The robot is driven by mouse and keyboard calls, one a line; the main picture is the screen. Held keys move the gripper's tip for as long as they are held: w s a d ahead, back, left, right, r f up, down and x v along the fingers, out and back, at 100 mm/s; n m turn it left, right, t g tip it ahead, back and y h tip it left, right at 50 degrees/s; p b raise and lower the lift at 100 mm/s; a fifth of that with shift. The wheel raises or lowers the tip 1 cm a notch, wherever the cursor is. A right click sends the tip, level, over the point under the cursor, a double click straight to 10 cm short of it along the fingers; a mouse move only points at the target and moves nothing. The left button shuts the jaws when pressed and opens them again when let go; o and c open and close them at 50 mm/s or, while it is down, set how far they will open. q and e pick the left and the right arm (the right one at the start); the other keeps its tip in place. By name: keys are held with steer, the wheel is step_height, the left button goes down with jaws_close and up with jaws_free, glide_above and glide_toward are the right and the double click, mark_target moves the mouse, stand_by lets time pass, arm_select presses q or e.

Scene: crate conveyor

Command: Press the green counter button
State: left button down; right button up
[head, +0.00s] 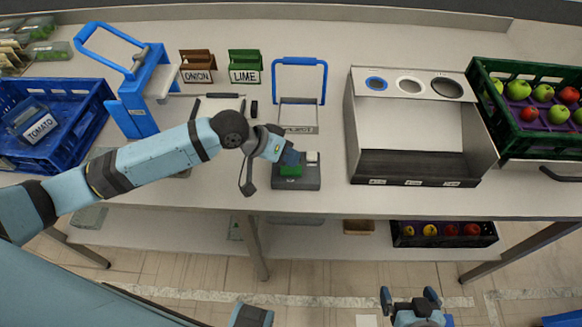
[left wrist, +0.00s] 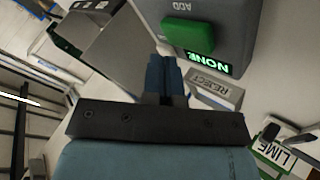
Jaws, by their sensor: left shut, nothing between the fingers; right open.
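The green button (head: 291,171) sits on a dark grey counter box (head: 296,185) on the table. In the left wrist view the green button (left wrist: 188,33) is a raised block beside the word ADD, and a small display (left wrist: 208,64) reads NONE. My left gripper (head: 290,158) is shut and empty, its fingertips right at the button's far edge in the head view. In the left wrist view the left fingertips (left wrist: 164,62) are close beside the button; I cannot tell whether they touch it. My right gripper (head: 411,296) is open and empty, low in front of the table.
A pale button (head: 312,157) is on the same box. A REJECT plate (head: 299,130) with a blue-handled frame (head: 299,62) stands behind. A bin unit (head: 420,125) and a green fruit crate (head: 522,143) are right, a blue crate (head: 85,119) left. LIME (head: 245,76) and ONION (head: 197,76) signs stand behind.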

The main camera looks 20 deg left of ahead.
arm_select(q)
steer(key=shift+f, duration=0.15)
stand_by(0.3)
steer(key=shift+f, duration=0.3)
steer(key=shift+f, duration=0.55)
stand_by(0.5)
steer(key=shift+r+p, duration=0.1)
steer(key=shift+p, duration=0.2)
steer(key=shift+r+p, duration=0.85)
steer(key=shift+p, duration=0.2)
